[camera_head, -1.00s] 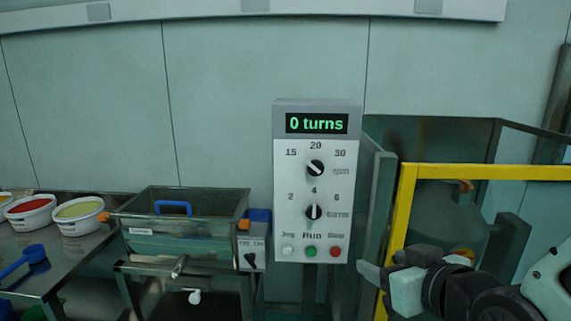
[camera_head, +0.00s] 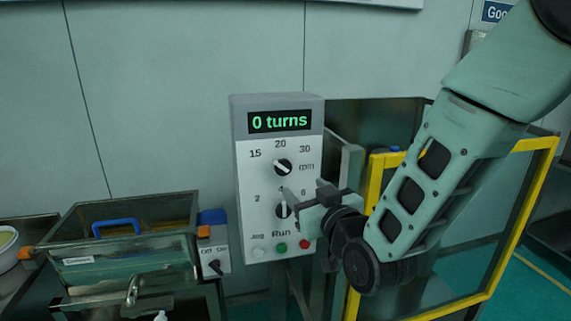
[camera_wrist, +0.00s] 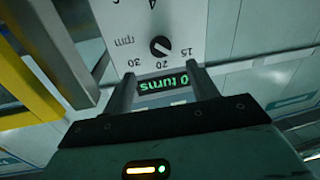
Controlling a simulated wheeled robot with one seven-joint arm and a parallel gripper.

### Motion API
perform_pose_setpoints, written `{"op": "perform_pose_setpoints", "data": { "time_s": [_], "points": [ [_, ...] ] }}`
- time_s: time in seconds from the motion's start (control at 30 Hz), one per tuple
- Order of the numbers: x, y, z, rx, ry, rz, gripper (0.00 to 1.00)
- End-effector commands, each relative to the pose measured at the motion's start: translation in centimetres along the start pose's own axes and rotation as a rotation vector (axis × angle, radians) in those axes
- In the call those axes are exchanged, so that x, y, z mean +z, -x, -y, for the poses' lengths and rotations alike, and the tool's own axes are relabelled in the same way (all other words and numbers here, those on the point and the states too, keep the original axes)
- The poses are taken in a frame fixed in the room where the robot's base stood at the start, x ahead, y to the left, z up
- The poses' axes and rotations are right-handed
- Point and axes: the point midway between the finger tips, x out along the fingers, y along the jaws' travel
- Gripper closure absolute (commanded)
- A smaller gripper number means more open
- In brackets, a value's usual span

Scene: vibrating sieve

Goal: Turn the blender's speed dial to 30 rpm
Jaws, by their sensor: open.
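The speed dial (camera_head: 283,167), a black knob with a white bar marked rpm, is on the upper face of the grey-white control panel (camera_head: 243,190). Its labels are 15, 20 and 30. The bar slants from upper left to lower right, its upper end towards 15. The dial also shows upside down in the wrist view (camera_wrist: 161,47). My gripper (camera_head: 288,203) is open and empty, in front of the panel and lower than the rpm dial in the head view. In the wrist view, its fingers (camera_wrist: 161,82) flank the display, apart from the dial.
The display (camera_head: 280,121) reads "0 turns". A turns dial (camera_head: 282,210) is partly behind my gripper, above the green Run button (camera_head: 281,247) and red button. A yellow-framed guard (camera_head: 374,185) stands right of the panel. A bin with blue handle (camera_head: 115,226) stands left.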

Motion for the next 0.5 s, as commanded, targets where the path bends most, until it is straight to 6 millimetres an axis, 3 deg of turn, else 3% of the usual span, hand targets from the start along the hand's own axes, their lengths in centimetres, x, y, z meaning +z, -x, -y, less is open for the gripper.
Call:
{"op": "perform_pose_setpoints", "data": {
  "time_s": [0.3, 0.5],
  "points": [
    [-0.4, -6.6, -0.1, 0.0, 0.0, 0.001, 0.41],
    [-0.2, -9.5, 0.0, 0.0, -0.001, 0.001, 0.41]
  ]
}}
